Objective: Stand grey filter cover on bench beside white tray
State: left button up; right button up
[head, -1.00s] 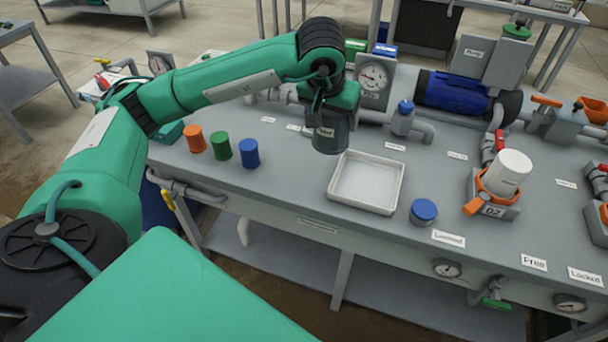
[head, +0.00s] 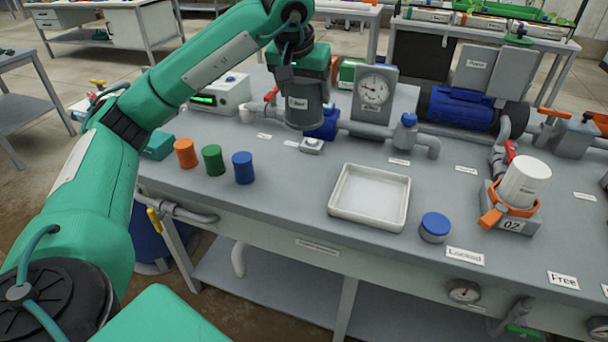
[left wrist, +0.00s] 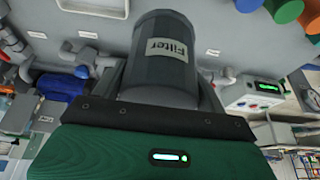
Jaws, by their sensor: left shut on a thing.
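My left gripper (head: 302,78) is shut on the grey filter cover (head: 304,110), a dark grey cylinder with a white label. In the head view the cover hangs from the jaws over the back part of the bench, up and left of the tray. In the left wrist view the cover (left wrist: 158,82) sits between the two fingers (left wrist: 163,95), and its label reads "Filter". The white tray (head: 365,221) lies on the grey bench (head: 285,220) and looks empty. The cover is apart from the tray. My right gripper is not in view.
Orange (head: 185,153), green (head: 213,159) and blue (head: 243,167) cylinders stand left of the tray. A blue-capped jar (head: 435,227) stands right of it. A gauge (head: 374,95) and pipes line the back. Bench between the blue cylinder and tray is clear.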

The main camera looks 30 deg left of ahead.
pick_arm(q)
notch_tip(320, 180, down, 18)
jog(key=shift+f+b, duration=0.1)
jog(key=shift+b, duration=0.85)
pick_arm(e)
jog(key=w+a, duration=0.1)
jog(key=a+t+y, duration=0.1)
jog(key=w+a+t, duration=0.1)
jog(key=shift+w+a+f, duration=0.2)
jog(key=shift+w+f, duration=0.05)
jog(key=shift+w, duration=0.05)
pick_arm(q)
jog(key=o, duration=1)
jog(key=shift+o, duration=0.2)
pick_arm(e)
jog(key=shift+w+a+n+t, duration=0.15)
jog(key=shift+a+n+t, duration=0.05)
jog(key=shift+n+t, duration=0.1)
